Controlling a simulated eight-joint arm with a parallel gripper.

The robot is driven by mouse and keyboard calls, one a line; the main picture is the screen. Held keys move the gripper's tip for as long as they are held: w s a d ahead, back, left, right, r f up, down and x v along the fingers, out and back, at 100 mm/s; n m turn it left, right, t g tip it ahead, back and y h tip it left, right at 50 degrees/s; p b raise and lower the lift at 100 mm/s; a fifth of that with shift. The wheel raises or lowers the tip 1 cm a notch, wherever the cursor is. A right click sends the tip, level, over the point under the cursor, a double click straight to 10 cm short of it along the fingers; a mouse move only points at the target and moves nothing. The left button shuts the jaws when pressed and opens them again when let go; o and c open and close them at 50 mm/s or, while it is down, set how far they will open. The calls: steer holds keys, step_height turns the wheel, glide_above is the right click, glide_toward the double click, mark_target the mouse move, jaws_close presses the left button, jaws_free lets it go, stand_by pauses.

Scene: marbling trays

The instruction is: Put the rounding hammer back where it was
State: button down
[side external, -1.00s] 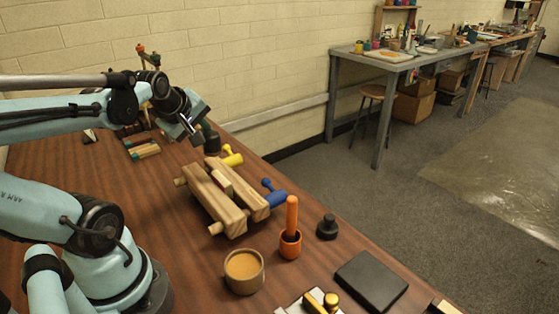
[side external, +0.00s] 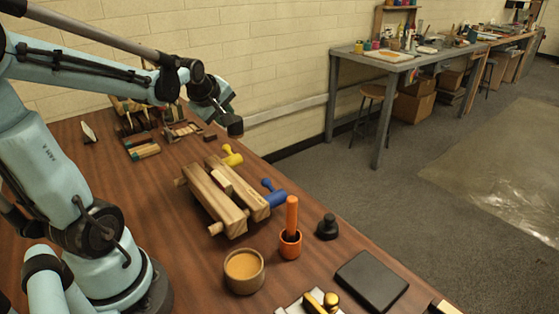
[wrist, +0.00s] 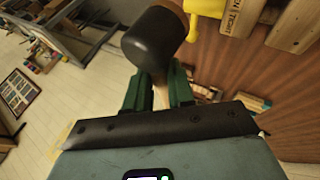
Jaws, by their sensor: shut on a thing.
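The rounding hammer (wrist: 155,40) has a dark, rounded head and a pale handle, seen between my fingers in the wrist view. My gripper (wrist: 158,92) is shut on that handle with its green fingers. In the side external view the dark hammer head (side external: 235,126) hangs below my gripper (side external: 222,104), near the table's far right edge. It looks raised above the table. Most of the handle is hidden by the fingers and wrist.
A wooden finishing press (side external: 225,195) with yellow (side external: 231,155) and blue (side external: 273,193) handled tools beside it stands mid-table. An orange cup with a stick (side external: 291,240), a tan-filled bowl (side external: 244,270), a black knob (side external: 327,227) and a black slab (side external: 371,281) stand nearer. Small racks (side external: 142,148) lie behind.

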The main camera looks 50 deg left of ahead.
steer(key=w+a+f, duration=0.3)
steer(key=w, duration=0.4)
steer(key=s+a+f, duration=0.1)
steer(key=a+f, duration=0.1)
steer(key=a, duration=0.1)
steer(key=a+f, duration=0.2)
steer(key=a, duration=0.2)
steer(key=s+a+f, duration=0.1)
steer(key=a+f, duration=0.2)
steer(key=shift+s+a+f, duration=0.1)
steer(key=shift+s+a, duration=0.25)
steer(key=shift+a, duration=0.05)
steer(key=shift+f, duration=2)
steer(key=shift+f, duration=0.15)
steer(key=c, duration=1)
jaws_free()
